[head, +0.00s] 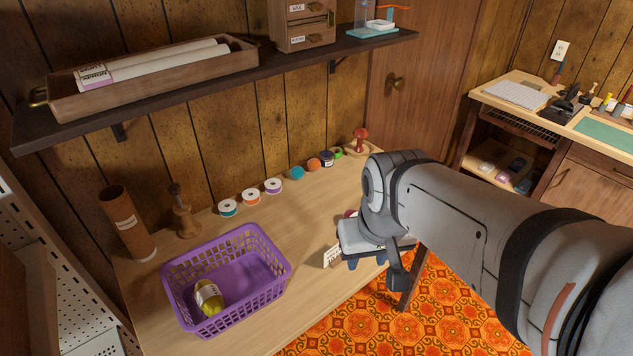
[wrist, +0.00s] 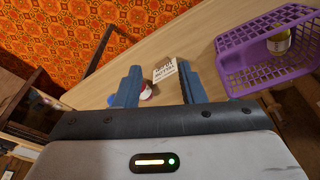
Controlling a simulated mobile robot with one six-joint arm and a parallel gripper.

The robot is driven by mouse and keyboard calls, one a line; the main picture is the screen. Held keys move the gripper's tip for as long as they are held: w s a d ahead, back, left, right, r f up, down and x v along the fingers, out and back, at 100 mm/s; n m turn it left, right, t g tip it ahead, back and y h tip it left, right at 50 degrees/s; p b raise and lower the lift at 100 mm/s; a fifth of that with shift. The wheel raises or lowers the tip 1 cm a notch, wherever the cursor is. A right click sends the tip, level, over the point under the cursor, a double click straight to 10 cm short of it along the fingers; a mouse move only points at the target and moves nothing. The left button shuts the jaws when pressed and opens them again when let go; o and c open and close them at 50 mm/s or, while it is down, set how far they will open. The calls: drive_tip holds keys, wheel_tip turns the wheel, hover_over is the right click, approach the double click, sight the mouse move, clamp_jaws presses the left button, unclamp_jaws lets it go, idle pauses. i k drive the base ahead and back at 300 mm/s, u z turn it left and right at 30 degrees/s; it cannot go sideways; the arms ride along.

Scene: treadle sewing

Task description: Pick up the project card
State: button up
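The project card (head: 332,256) is a small cream card with dark print, near the front edge of the wooden table, just left of my gripper (head: 367,262) in the head view. In the wrist view the card (wrist: 165,71) shows beyond and between the two blue fingertips, closer to the right one. My gripper (wrist: 158,76) is open, its fingers wide apart with nothing held between them. I cannot tell how far the fingertips are from the card.
A purple basket (head: 276,285) with a yellow labelled item (head: 209,298) stands left of the card. A small red and white object (wrist: 147,92) lies near the left finger. Several thread spools (head: 251,197) line the table's back. A shelf (head: 220,78) hangs above.

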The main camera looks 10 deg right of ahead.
sight(331, 257)
drive_tip(key=u, duration=1.65)
drive_tip(key=k, duration=1)
drive_tip(key=z, duration=0.7)
drive_tip(key=i, duration=1)
drive_tip(key=z, duration=0.05)
